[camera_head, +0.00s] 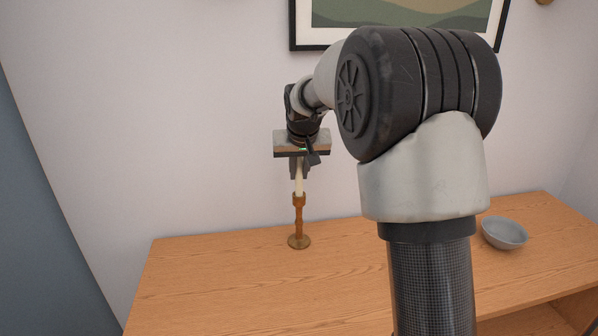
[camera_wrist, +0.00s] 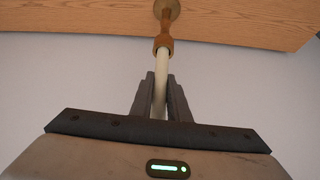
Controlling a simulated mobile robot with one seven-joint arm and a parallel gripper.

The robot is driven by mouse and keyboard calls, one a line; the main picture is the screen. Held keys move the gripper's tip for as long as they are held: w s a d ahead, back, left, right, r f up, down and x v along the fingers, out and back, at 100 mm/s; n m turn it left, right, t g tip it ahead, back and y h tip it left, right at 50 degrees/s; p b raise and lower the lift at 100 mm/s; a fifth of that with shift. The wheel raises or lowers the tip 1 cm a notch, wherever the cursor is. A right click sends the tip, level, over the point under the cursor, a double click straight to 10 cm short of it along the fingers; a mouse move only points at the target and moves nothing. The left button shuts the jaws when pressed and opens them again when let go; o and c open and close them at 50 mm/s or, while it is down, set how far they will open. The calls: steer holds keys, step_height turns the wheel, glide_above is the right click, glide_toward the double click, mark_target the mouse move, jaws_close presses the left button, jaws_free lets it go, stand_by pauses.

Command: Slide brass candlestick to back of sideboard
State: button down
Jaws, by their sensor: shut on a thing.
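The brass candlestick (camera_head: 298,220) stands upright on the wooden sideboard (camera_head: 240,272), near its back edge by the wall. A pale candle (camera_head: 299,180) rises from its top. My gripper (camera_head: 299,172) is above it with its fingers pointing down, shut on the candle. In the wrist view the fingers of my gripper (camera_wrist: 160,100) lie on both sides of the candle (camera_wrist: 161,75). The candlestick's stem and round base (camera_wrist: 166,10) show beyond, against the sideboard (camera_wrist: 90,20). The candle's upper end is hidden between the fingers.
A grey bowl (camera_head: 504,233) sits on the sideboard at the right. My arm hides part of the top between it and the candlestick. A framed picture (camera_head: 400,14) hangs on the wall above. The sideboard top left of the candlestick is clear.

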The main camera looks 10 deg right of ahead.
steer(key=shift+f, duration=0.15)
steer(key=c, duration=1.7)
jaws_free()
